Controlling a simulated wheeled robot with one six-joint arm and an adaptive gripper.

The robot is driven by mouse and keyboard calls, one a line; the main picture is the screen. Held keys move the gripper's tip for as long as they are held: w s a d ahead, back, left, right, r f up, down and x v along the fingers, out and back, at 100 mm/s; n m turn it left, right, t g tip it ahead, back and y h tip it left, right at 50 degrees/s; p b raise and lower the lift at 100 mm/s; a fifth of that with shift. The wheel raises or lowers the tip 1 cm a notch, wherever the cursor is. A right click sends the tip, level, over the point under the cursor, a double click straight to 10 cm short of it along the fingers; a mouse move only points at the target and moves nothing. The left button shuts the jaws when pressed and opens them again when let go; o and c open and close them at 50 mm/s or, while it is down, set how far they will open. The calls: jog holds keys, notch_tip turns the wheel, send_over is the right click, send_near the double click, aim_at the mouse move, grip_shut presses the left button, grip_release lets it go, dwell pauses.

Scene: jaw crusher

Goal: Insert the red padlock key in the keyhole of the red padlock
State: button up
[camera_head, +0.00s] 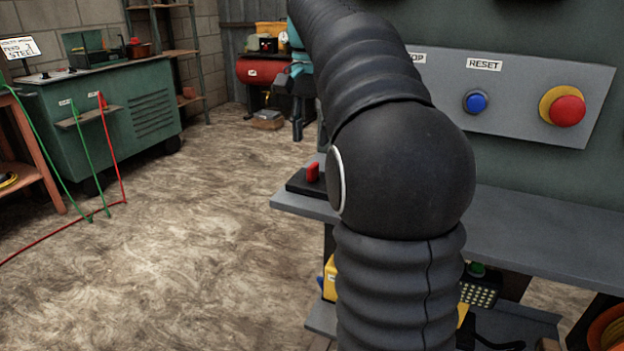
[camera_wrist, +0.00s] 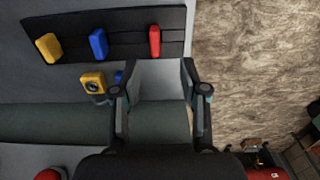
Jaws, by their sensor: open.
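The red key (camera_wrist: 154,41) stands at the right end of a black holder (camera_wrist: 125,42) in the wrist view, with its lower end not clear. In the head view a red piece (camera_head: 312,172) shows on the black holder at the grey shelf's left end. My gripper (camera_wrist: 160,68) is open and empty, with its two fingers apart just below the red key in the wrist picture. The gap to the key cannot be judged. I cannot make out a red padlock in either view. My arm hides much of the shelf in the head view.
Blue (camera_wrist: 98,43) and yellow (camera_wrist: 47,47) pieces share the holder. A yellow item (camera_wrist: 92,82) with a dark round face, perhaps a padlock, is left of my fingers, a blue item beside it. The grey shelf (camera_head: 560,235) lies below a panel with blue and red buttons. Open floor (camera_head: 190,240) is left.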

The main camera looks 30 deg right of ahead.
aim_at(313, 165)
notch_tip(313, 165, down, 2)
jog(key=shift+f, duration=0.1)
jog(key=f+b, duration=0.1)
jog(key=f, duration=0.3)
jog(key=shift+s+d+b, duration=0.1)
jog(key=shift+s+b, duration=0.3)
jog(key=shift+f, duration=0.55)
grip_shut()
